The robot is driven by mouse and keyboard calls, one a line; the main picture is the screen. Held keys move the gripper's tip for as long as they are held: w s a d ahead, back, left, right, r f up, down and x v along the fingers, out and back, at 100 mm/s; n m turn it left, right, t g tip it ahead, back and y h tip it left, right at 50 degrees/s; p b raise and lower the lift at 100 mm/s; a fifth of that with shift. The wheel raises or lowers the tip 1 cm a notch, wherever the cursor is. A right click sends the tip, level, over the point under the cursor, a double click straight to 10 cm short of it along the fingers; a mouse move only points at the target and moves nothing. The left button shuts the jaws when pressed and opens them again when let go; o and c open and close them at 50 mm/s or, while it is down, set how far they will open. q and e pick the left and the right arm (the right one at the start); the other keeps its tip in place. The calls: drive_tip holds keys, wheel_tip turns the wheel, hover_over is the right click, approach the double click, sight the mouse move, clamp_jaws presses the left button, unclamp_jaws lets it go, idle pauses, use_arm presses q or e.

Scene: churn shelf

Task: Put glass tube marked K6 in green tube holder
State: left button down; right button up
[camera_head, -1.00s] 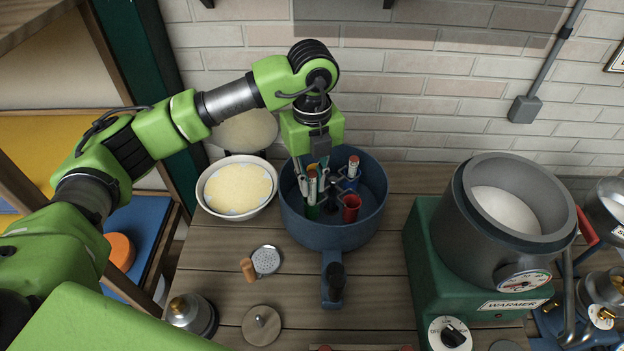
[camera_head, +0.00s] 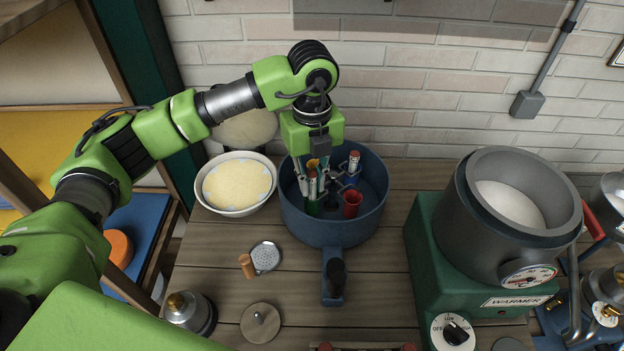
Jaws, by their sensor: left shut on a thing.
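The blue pot (camera_head: 338,236) stands on the wooden table with coloured tube holders inside. The green tube holder (camera_head: 312,209) is at the left inside the pot. A red holder (camera_head: 352,204) stands right of it with its mouth open. A glass tube (camera_head: 353,163) with a red top stands in a blue holder (camera_head: 348,182) at the back. My left gripper (camera_head: 313,178) points down into the pot, shut on a glass tube (camera_head: 312,184) at or just above the green holder. The marks on the tubes are too small to read, and the fingers partly hide the holders. My right gripper is not in view.
A white bowl of yellow grain (camera_head: 226,208) sits left of the pot. A strainer (camera_head: 265,257), a wooden lid (camera_head: 260,322) and a metal burner (camera_head: 188,310) lie in front. A green warmer (camera_head: 437,275) with a grey pot is at right.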

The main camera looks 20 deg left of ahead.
use_arm(q)
drive_tip(key=shift+f, duration=0.2)
drive_tip(key=shift+f+b, duration=0.35)
drive_tip(key=shift+b, duration=0.1)
drive_tip(key=shift+f, duration=0.1)
drive_tip(key=c, duration=1.9)
unclamp_jaws()
drive_tip(key=o, duration=0.3)
